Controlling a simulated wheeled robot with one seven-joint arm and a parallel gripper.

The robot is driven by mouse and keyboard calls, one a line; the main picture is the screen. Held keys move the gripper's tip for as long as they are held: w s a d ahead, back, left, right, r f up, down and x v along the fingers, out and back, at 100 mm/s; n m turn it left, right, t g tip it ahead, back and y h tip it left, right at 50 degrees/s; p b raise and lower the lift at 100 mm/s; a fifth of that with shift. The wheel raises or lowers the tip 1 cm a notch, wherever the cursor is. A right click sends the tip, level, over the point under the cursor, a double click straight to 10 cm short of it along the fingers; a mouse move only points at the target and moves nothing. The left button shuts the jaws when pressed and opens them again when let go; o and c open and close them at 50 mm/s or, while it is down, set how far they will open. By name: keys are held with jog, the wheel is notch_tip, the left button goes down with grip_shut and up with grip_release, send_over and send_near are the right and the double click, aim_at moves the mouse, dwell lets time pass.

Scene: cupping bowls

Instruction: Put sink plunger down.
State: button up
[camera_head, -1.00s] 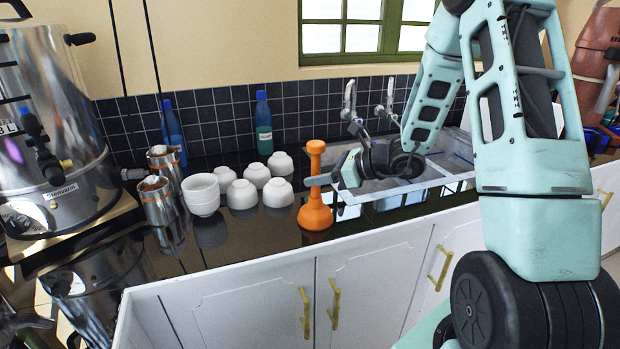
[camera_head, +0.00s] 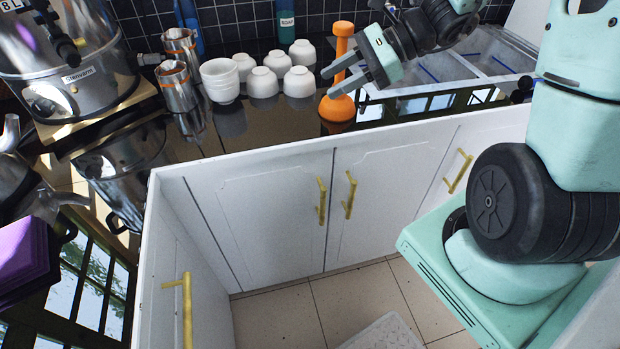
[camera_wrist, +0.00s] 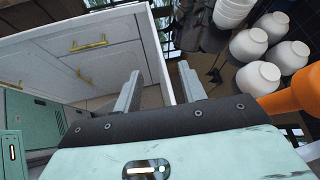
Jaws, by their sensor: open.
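The orange sink plunger (camera_head: 337,109) stands upright on the dark counter, near its front edge. Its cup is down and its handle points up. My gripper (camera_head: 329,84) is open and empty. In the head view its fingers pass in front of the plunger's handle. In the wrist view the plunger (camera_wrist: 287,98) is at the right edge, outside the two fingers, and the space between the fingertips (camera_wrist: 160,82) is empty. Part of the plunger is cut off in that view.
Several white bowls (camera_head: 263,83) stand left of the plunger, with metal cups (camera_head: 176,87) and a large steel pot (camera_head: 75,75) further left. The sink (camera_head: 440,68) lies to the right. White cabinets (camera_head: 265,215) are below the counter.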

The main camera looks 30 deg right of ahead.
jog(key=s+a+n+g+h, duration=0.2)
jog(key=s+a+n+h, duration=0.2)
jog(key=s+a+n, duration=0.5)
jog(key=s+a+f+n+g+h, duration=0.1)
jog(key=s+a+n+g+h, duration=0.2)
jog(key=s+a+n, duration=0.6)
jog(key=s+n+h, duration=0.1)
jog(key=n+h, duration=0.1)
jog(key=n, duration=0.9)
jog(key=shift+s+a+h, duration=0.25)
jog(key=shift+a+h, duration=0.05)
jog(key=shift+f, duration=0.1)
